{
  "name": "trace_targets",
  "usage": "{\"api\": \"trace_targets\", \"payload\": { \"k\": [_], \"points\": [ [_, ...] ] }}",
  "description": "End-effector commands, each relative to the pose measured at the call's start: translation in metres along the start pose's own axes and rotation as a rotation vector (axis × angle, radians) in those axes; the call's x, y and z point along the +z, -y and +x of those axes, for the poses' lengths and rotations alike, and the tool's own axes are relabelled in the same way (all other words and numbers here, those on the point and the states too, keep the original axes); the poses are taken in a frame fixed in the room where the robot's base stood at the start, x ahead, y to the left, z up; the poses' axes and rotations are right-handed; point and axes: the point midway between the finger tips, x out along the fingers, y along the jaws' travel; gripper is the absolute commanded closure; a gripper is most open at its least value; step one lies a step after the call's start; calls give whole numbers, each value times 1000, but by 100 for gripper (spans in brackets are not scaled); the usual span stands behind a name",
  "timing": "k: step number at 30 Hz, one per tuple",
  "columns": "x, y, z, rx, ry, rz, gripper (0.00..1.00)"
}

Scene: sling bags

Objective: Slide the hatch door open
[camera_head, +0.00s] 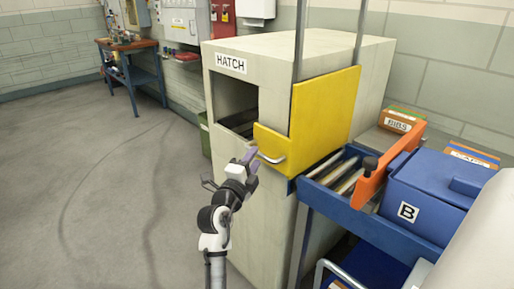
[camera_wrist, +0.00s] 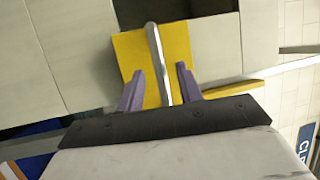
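The hatch door is a yellow panel (camera_head: 325,112) on the right side of the pale box labelled HATCH (camera_head: 235,64), between two upright rails. A lower yellow part with a metal handle (camera_head: 271,160) sits at the box's front corner. A dark opening shows in the front face, left of the yellow. My gripper (camera_head: 250,160) is at the handle. In the wrist view, its purple fingers (camera_wrist: 160,85) are apart, one on each side of the metal handle bar (camera_wrist: 155,45), with the yellow part behind. I see gaps between bar and fingers.
A blue cart (camera_head: 345,200) with an orange bar (camera_head: 388,168) and a blue box marked B (camera_head: 425,195) stands close at the right of the hatch. A workbench (camera_head: 133,60) is at the back left. The floor at left is clear.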

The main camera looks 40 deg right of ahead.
Motion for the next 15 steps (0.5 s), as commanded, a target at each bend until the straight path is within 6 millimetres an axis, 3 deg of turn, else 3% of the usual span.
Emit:
{"api": "trace_targets", "payload": {
  "k": [6,15],
  "points": [
    [0,2,27,-1,1,1,64],
    [1,0,33,-1,2,0,64]
  ]
}}
